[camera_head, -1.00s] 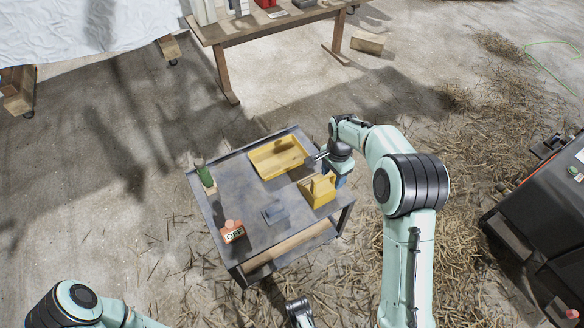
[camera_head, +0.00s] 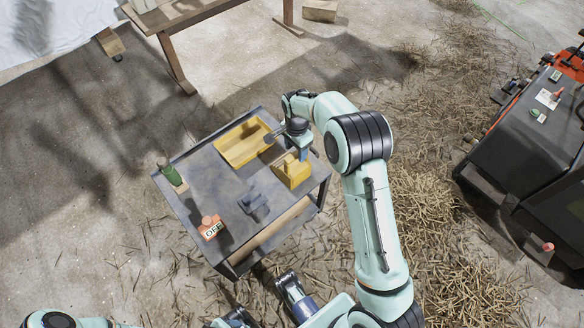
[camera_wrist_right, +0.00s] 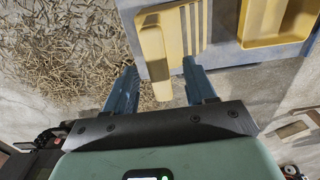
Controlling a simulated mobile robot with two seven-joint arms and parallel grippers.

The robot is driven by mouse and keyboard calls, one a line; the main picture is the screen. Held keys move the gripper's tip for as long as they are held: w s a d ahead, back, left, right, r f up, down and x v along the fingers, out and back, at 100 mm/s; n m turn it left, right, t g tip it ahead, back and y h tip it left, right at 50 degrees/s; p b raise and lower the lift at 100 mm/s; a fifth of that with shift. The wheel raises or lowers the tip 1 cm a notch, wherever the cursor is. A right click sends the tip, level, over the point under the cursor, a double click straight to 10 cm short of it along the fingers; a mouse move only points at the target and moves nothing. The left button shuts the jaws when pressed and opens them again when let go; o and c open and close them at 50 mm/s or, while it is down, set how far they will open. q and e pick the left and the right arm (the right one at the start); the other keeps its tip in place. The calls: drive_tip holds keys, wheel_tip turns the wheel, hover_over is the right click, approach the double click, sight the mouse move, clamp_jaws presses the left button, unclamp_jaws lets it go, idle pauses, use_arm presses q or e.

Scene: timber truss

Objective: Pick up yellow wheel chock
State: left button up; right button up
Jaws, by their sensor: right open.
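The yellow wheel chock (camera_head: 292,172) stands near the right edge of a grey cart top (camera_head: 208,166). In the right wrist view the chock (camera_wrist_right: 154,45) shows a flat yellow face and ribbed side, reaching down toward the space between the fingers. My right gripper (camera_head: 302,155) is at the chock's far right side, partly hidden by my wrist. In the wrist view its two blue fingers (camera_wrist_right: 160,85) are spread, and I cannot tell whether either touches the chock. What seems to be my left gripper (camera_head: 289,283) is low in front of the cart; its jaws are unclear.
A dark machine (camera_head: 530,135) stands at right. Straw covers the floor beside the cart.

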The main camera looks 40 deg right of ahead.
sight(297, 153)
wheel_tip(297, 153, down, 4)
drive_tip(key=shift+s+d+f+b, duration=0.15)
drive_tip(key=shift+f+b, duration=0.1)
drive_tip(key=shift+b, duration=0.15)
drive_tip(key=shift+r, duration=0.1)
clamp_jaws()
idle(1.1)
